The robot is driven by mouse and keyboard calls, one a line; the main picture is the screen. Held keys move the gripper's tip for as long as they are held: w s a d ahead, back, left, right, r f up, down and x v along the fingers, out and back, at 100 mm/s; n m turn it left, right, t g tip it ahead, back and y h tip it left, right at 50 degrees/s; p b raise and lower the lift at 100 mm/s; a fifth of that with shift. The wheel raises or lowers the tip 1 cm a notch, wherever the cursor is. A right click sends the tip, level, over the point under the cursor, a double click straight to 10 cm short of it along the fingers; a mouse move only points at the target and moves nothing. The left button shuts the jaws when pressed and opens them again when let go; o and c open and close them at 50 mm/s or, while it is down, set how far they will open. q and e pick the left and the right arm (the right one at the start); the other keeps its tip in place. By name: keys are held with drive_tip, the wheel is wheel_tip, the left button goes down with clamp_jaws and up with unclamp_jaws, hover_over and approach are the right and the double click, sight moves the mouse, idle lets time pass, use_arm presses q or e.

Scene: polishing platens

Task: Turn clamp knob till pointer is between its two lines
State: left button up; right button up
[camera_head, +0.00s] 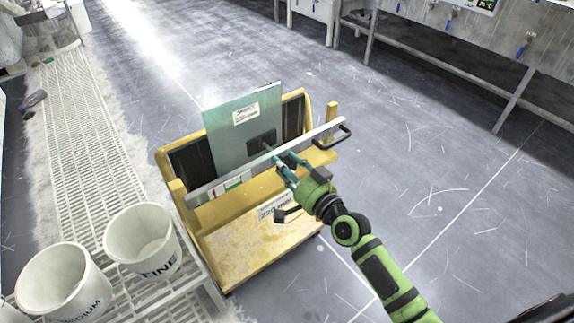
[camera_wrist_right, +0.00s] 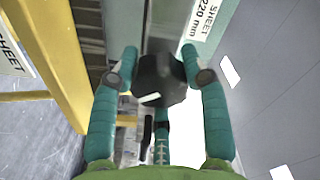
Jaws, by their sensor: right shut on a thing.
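A black clamp knob (camera_wrist_right: 160,80) sits between the teal fingers of my right gripper (camera_head: 284,163), which is shut on it. The knob has a short white mark on its face, in the right wrist view. A pale metal bar (camera_head: 325,131) crosses the front of a greenish sheet (camera_head: 224,141) on a yellow cart (camera_head: 214,243). A white plate with green and red marks (camera_head: 233,183) is on the bar, left of the gripper. I cannot make out the pointer against two lines. My left gripper is not in view.
A black handle (camera_head: 334,140) sticks out near the bar's right end. White buckets (camera_head: 140,240) stand on a white grating (camera_head: 88,120) at left. Metal benches (camera_head: 480,70) line the back right. The grey floor right of the cart is clear.

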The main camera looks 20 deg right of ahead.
drive_tip(key=o, duration=1.2)
drive_tip(key=shift+s+a+f, duration=0.1)
drive_tip(key=shift+a+f, duration=0.15)
drive_tip(key=shift+f, duration=0.1)
drive_tip(key=shift+c, duration=0.2)
drive_tip(key=shift+r, duration=0.1)
drive_tip(key=shift+d+r, duration=0.1)
drive_tip(key=v, duration=1.2)
